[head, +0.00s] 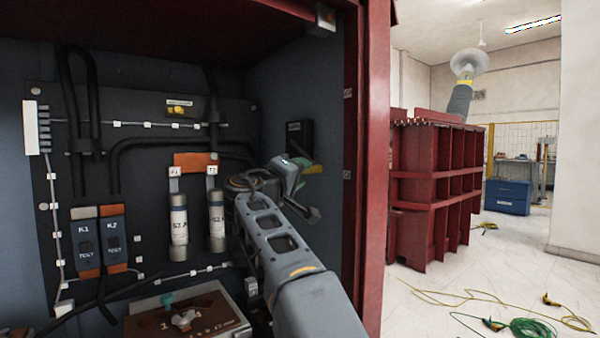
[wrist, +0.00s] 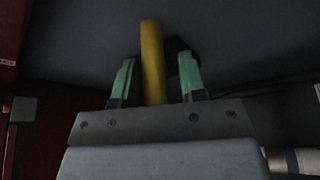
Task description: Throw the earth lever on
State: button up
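The earth lever shows as a yellow bar (wrist: 152,55) in the wrist view, standing roughly upright in the picture. In the head view a small yellow piece of it (head: 315,169) shows on the right inner wall of the cabinet. My gripper (wrist: 158,78) has its two green fingers on either side of the bar, with a visible gap on both sides, so it is open around the lever. In the head view my gripper (head: 304,169) is at the right wall, and my wrist and arm hide much of the area below it.
A black box (head: 300,139) sits on the right wall just above my gripper. The back panel holds two fuses (head: 179,220), K1 and K2 modules (head: 86,240) and black cables. A box with a rotary switch (head: 188,318) stands below. The red cabinet frame (head: 368,200) borders the right.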

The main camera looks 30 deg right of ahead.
jog(key=shift+o, duration=0.7)
jog(key=shift+s, duration=0.1)
jog(key=v, duration=1.3)
jog(key=shift+s+a, duration=0.15)
jog(key=shift+a, duration=0.2)
jog(key=s+d+f+n+g+y+p, duration=0.15)
jog(key=f+y+p, duration=0.3)
jog(key=p, duration=0.45)
jog(key=s+f+n+g+y+p, duration=0.1)
jog(key=s+f+n+y+p, duration=0.15)
jog(key=y+p, duration=0.5)
jog(key=s+a+f+m+g+y+p, duration=0.1)
jog(key=s+a+f+y+p, duration=0.1)
jog(key=s+p, duration=0.3)
jog(key=s+a+f+m+g+y+p, duration=0.1)
jog(key=s+a+f+m+y+p, duration=0.1)
jog(key=s+a+f+y+p, duration=0.1)
jog(key=shift+s+a+f+y+p, duration=0.35)
jog(key=shift+s+a+y+p, duration=0.75)
jog(key=shift+p, duration=1.3)
